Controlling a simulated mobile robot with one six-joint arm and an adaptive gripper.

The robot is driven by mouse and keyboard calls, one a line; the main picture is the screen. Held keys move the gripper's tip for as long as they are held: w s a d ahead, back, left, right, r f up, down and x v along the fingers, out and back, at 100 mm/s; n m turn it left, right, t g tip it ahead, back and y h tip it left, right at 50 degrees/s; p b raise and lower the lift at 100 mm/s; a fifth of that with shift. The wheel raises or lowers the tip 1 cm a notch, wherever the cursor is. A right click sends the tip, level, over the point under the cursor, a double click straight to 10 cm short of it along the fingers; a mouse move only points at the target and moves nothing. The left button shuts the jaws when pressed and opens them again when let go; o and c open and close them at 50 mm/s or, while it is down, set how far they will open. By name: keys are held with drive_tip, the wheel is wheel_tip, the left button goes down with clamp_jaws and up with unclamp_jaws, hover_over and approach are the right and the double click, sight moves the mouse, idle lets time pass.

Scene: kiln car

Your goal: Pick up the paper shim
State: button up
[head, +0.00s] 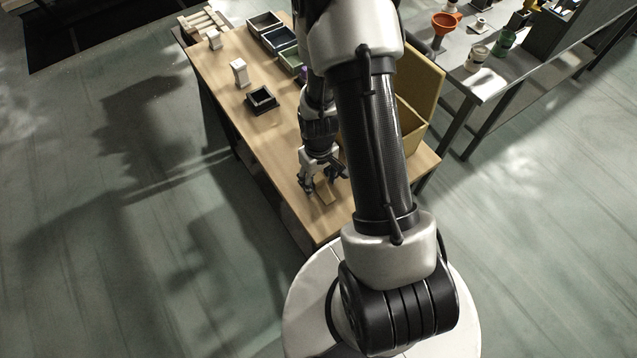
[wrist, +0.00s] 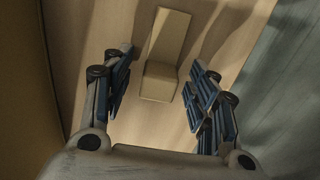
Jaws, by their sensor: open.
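A tan, narrow piece that looks like the paper shim (wrist: 168,42) lies on the wooden table between my fingers in the wrist view. It shows a long flat face and a blockier near end. In the head view a small tan piece (head: 325,195) lies just below my gripper (head: 324,182), near the table's front end. In the wrist view my gripper (wrist: 160,78) is open, with a finger on each side of the piece and a gap to both. I cannot tell its exact height above the table.
A yellow-brown open box (head: 424,95) stands to the right of my gripper. A small dark tray (head: 262,98), a white block (head: 239,73) and several bins (head: 266,24) sit farther back on the table (head: 215,72). Its right edge is close in the wrist view.

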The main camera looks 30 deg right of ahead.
drive_tip(key=shift+c, duration=0.2)
drive_tip(key=c, duration=0.9)
drive_tip(key=shift+r, duration=0.1)
